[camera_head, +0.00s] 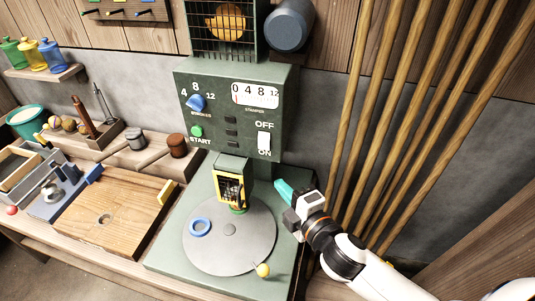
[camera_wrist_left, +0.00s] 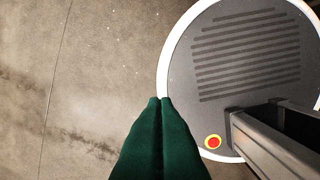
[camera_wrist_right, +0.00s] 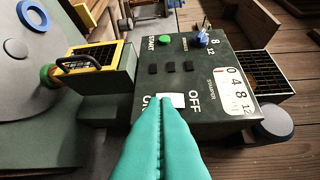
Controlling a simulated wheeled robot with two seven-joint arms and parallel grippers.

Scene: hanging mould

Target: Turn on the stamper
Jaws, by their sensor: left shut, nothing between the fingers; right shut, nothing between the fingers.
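The dark green stamper (camera_head: 232,110) stands at the back of the bench. Its panel has a white switch (camera_head: 264,140) with OFF printed above and ON below; I cannot tell which way it is tipped. The switch also shows in the right wrist view (camera_wrist_right: 171,100). My right gripper (camera_head: 279,184) is shut and empty, its teal fingers below and right of the switch. In the right wrist view the fingertips (camera_wrist_right: 160,101) overlap the switch's edge; contact cannot be told. My left gripper (camera_wrist_left: 160,99) is shut and empty over the floor, away from the stamper.
The panel also carries a blue knob (camera_head: 196,102), a green START button (camera_head: 196,131) and a dial (camera_head: 255,95). A round plate (camera_head: 230,255) with a blue ring (camera_head: 200,228) lies below. Wooden poles (camera_head: 400,110) lean close to the right of my right gripper.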

